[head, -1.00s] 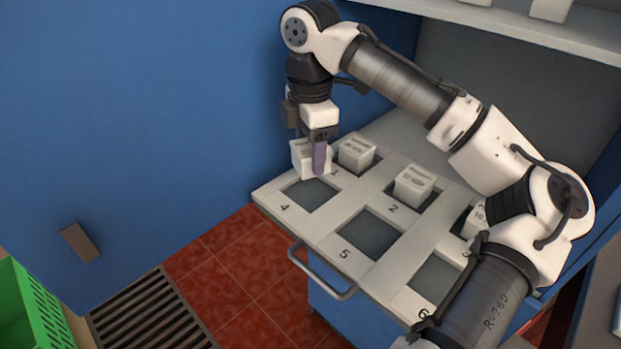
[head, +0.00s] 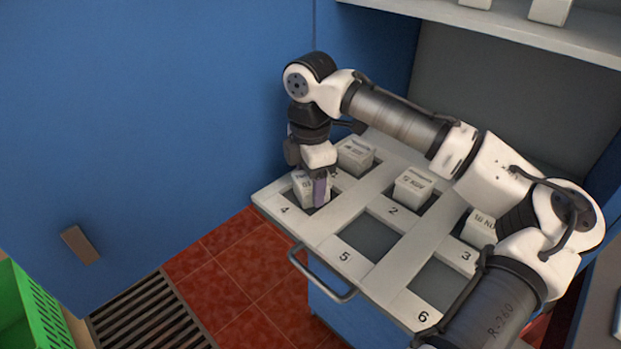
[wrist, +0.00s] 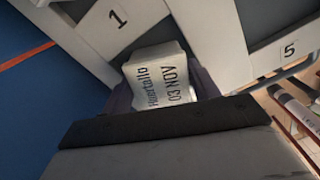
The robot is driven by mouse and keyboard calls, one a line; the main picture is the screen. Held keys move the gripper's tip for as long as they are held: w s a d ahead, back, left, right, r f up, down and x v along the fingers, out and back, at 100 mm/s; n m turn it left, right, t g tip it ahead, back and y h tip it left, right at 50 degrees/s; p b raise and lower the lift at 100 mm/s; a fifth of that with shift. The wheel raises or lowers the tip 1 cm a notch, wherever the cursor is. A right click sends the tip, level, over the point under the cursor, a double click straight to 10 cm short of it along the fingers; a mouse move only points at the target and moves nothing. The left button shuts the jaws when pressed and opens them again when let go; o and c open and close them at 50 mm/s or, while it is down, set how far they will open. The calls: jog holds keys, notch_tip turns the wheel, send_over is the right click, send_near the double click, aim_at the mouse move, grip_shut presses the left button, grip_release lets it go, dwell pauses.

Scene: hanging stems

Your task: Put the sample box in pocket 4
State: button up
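The sample box (head: 304,186) is a small white box with dark print. My gripper (head: 312,190) points down with its purple fingers on either side of the box, shut on it. The box is upright in the opening of pocket 4 (head: 284,210), at the tray's left front corner. I cannot tell whether it touches the pocket floor. In the wrist view the box (wrist: 160,78) shows between the fingers, its printed top facing the camera.
White boxes sit in pocket 1 (head: 356,155), pocket 2 (head: 414,186) and pocket 3 (head: 480,228). Pocket 5 (head: 368,236) and pocket 6 look empty. A blue wall panel stands left of the tray, and a shelf (head: 500,30) hangs behind.

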jog(key=o, duration=0.3)
jog(key=shift+r, duration=0.15)
jog(key=shift+w+r, duration=0.1)
jog(key=shift+r, duration=0.3)
notch_tip(320, 180, up, 11)
jog(key=shift+r, duration=0.15)
dwell(1.0)
